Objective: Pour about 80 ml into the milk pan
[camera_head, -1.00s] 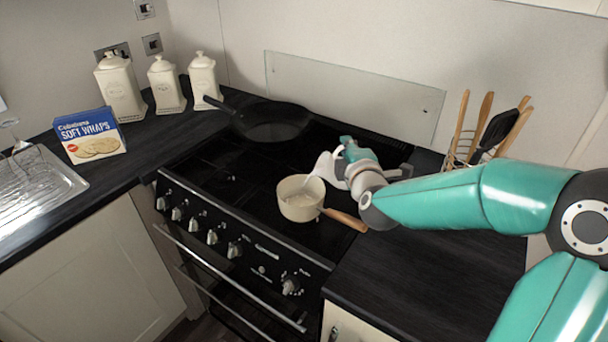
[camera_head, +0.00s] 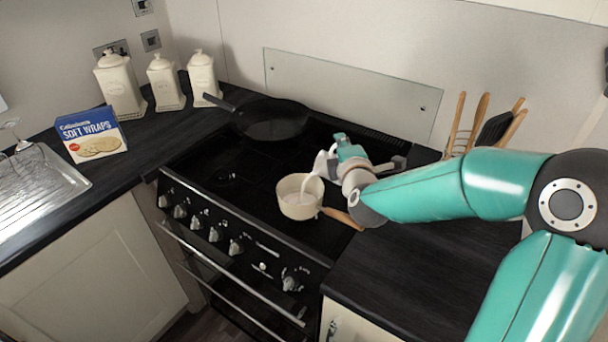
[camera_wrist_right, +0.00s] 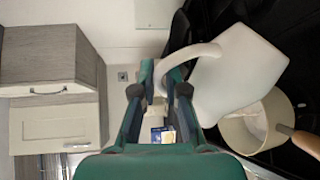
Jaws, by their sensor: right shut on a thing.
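The milk pan (camera_head: 299,205) is cream with a wooden handle and stands on the black hob near its front right. White liquid shows inside it. My right gripper (camera_head: 343,160) is shut on the handle of a white jug (camera_head: 325,166), tilted with its mouth over the pan. A thin white stream runs from the jug into the pan. In the right wrist view, the right gripper's fingers (camera_wrist_right: 160,85) close on the handle of the jug (camera_wrist_right: 235,75), and the pan (camera_wrist_right: 257,122) shows beyond it. My left gripper is out of view.
A black frying pan (camera_head: 272,120) sits at the back left of the hob. Three cream canisters (camera_head: 163,83) and a soft wraps box (camera_head: 91,135) stand on the left worktop. A utensil rack (camera_head: 480,125) stands at the back right. The front right worktop (camera_head: 420,275) is clear.

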